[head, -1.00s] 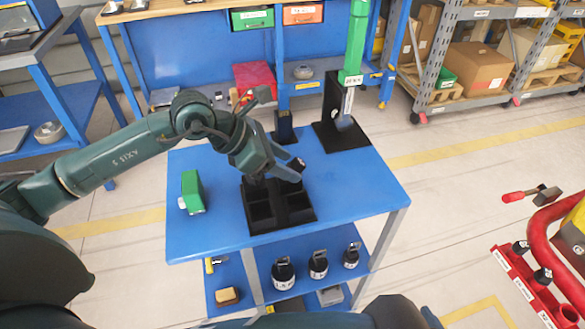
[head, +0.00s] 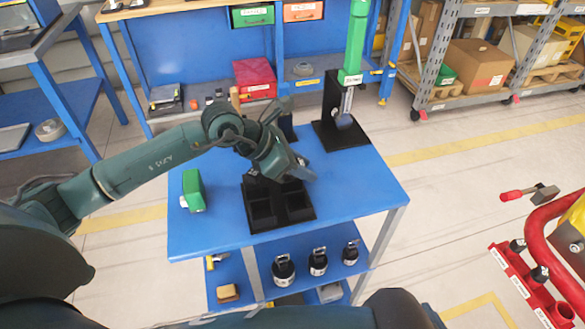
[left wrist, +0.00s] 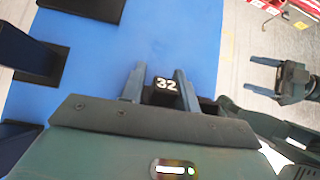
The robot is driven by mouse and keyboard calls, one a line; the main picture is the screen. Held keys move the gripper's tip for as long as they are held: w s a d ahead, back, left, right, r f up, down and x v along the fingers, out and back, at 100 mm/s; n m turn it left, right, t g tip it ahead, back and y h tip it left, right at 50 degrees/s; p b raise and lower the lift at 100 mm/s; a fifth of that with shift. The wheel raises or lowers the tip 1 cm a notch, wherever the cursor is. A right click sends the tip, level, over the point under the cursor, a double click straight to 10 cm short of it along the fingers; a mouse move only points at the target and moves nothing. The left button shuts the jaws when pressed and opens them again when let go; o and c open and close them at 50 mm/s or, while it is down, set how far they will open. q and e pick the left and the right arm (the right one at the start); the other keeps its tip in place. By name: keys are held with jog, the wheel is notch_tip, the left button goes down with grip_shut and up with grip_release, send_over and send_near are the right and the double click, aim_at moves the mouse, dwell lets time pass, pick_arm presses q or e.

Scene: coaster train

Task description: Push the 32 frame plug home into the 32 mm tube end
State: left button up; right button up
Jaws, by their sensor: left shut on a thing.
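My left gripper (head: 299,172) is above the back right part of the black tray on the blue table. In the left wrist view, its fingers (left wrist: 160,86) are shut on the black 32 plug (left wrist: 165,86), with the white number facing the camera. In the head view the plug is hard to make out. A green upright tube (head: 351,50) with an unreadable label and a pale lower end stands over a black stand (head: 343,137) behind and right. I cannot tell if it is the 32 mm tube. My right gripper (left wrist: 262,77) is open and empty over the floor.
The black compartment tray (head: 282,208) sits at mid table. A green block (head: 193,190) with a white end lies left of it. Several black weights (head: 317,263) stand on the lower shelf. A red rack (head: 525,280) is at the right. The table's right part is clear.

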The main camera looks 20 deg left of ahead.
aim_at(302, 161)
pick_arm(q)
jog(key=shift+c, duration=0.6)
notch_tip(302, 161, up, 10)
jog(key=shift+r, duration=0.1)
grip_shut()
